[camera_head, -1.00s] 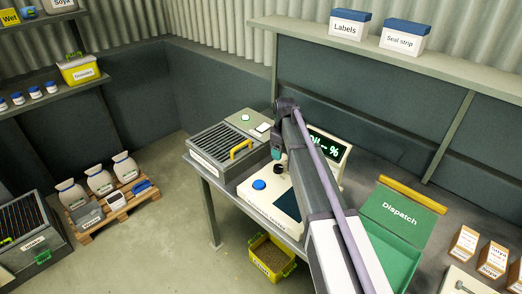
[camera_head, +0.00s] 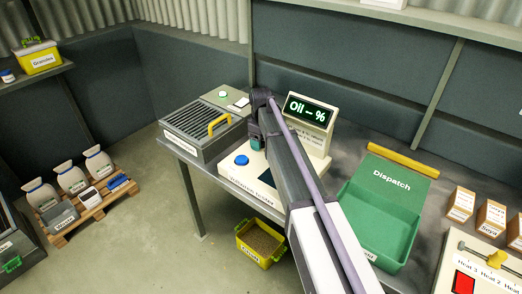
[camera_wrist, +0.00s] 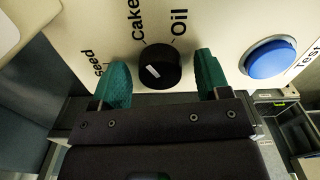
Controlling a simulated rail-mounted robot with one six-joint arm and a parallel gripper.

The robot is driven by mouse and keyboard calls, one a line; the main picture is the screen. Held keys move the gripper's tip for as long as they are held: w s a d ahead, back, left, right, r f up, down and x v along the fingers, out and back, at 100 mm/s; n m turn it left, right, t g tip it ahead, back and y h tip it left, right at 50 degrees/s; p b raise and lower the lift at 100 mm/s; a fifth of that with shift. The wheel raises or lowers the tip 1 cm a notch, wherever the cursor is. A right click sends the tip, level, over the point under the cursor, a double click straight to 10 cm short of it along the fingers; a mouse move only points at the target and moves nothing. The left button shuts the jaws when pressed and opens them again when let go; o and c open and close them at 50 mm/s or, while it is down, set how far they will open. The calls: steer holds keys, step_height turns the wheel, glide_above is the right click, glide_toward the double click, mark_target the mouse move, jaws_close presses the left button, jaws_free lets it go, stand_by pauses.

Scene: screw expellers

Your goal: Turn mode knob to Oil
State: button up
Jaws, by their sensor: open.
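The black mode knob (camera_wrist: 160,68) sits on the cream panel of the tester (camera_head: 250,181), with a white pointer mark on its top. The words Seed, Cake and Oil are printed around it; Oil is at its upper right in the wrist view. Which end of the mark points is hard to tell. My gripper (camera_wrist: 162,78) is open, with one green finger on each side of the knob and a visible gap on both sides. In the head view my gripper (camera_head: 255,140) covers the knob. The tester's display (camera_head: 308,112) reads "Oil – %".
A blue button (camera_wrist: 268,58) marked Test stands right of the knob, close to my right finger. In the head view a slatted grey unit with a yellow handle (camera_head: 219,124) is left of the tester. A green Dispatch tray (camera_head: 383,222) is to the right.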

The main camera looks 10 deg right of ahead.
steer(key=shift+c, duration=0.3)
steer(key=c, duration=0.9)
steer(key=shift+m, duration=0.5)
steer(key=m, duration=0.5)
steer(key=shift+m, duration=0.3)
steer(key=m, duration=0.5)
steer(key=shift+m, duration=0.3)
